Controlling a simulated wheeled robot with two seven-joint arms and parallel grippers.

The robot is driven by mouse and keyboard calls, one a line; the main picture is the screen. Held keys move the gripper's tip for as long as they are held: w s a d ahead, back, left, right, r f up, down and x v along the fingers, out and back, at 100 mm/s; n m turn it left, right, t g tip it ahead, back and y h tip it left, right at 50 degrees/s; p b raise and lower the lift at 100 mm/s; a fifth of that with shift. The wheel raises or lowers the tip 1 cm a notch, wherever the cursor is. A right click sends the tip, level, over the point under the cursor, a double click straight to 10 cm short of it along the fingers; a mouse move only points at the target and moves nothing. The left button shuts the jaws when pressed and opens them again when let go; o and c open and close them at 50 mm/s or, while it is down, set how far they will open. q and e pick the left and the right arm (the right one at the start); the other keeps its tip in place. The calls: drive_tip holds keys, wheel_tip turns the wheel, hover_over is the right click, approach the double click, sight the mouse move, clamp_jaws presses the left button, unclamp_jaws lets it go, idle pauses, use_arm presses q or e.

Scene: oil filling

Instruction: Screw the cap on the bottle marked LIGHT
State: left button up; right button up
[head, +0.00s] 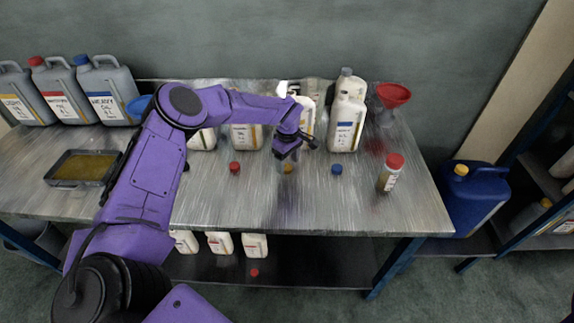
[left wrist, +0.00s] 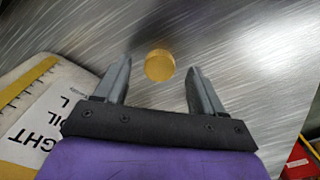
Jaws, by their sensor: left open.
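A round yellow cap (head: 288,169) lies on the metal table below my left gripper (head: 285,160). In the left wrist view, the yellow cap (left wrist: 159,66) shows between the two fingertips, with a gap on each side. My left gripper is open and empty, pointing down. A white bottle with a yellow stripe and a label ending in "GHT" and "OIL" (left wrist: 35,115) stands left of the gripper in the left wrist view, cut by the frame edge. In the head view, my arm partly covers the white bottles, and I cannot read which one is LIGHT. My right gripper is not in view.
A red cap (head: 235,168) and a blue cap (head: 337,169) lie on either side. A white bottle with a blue label (head: 346,115), a red funnel (head: 393,96) and a red-capped jar (head: 389,174) stand right. A tray (head: 62,184) lies far left. The table front is clear.

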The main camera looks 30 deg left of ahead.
use_arm(q)
drive_tip(key=shift+s+f, duration=0.1)
drive_tip(key=shift+f, duration=0.8)
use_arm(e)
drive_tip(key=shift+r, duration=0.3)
use_arm(q)
drive_tip(key=shift+c, duration=0.3)
drive_tip(key=c, duration=1)
drive_tip(key=shift+c, duration=0.2)
